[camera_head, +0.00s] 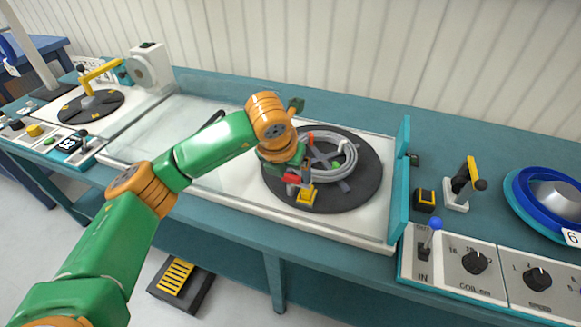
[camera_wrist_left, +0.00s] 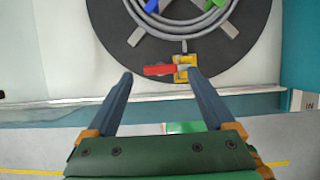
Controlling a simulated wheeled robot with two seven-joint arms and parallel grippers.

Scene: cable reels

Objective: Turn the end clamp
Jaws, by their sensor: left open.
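The end clamp is a small yellow block (camera_head: 306,196) with a red lever (camera_head: 291,179), at the near edge of a dark round turntable (camera_head: 350,200). In the left wrist view the yellow block (camera_wrist_left: 186,62) has the red lever (camera_wrist_left: 157,70) pointing left. My left gripper (camera_wrist_left: 160,75) is open, its two dark fingers on either side of the lever in that view, the right finger overlapping the yellow block. I cannot tell whether they touch. In the head view my left gripper (camera_head: 302,176) is over the clamp, partly hidden by its wrist. My right gripper is not in view.
A grey cable coil (camera_head: 345,152) lies on the turntable. A teal upright panel (camera_head: 400,170) stands right of it, with a control panel (camera_head: 480,268) and blue-knobbed lever (camera_head: 435,224) beyond. A clear sheet (camera_head: 190,95) covers the bench to the left. A blue reel (camera_head: 520,190) is far right.

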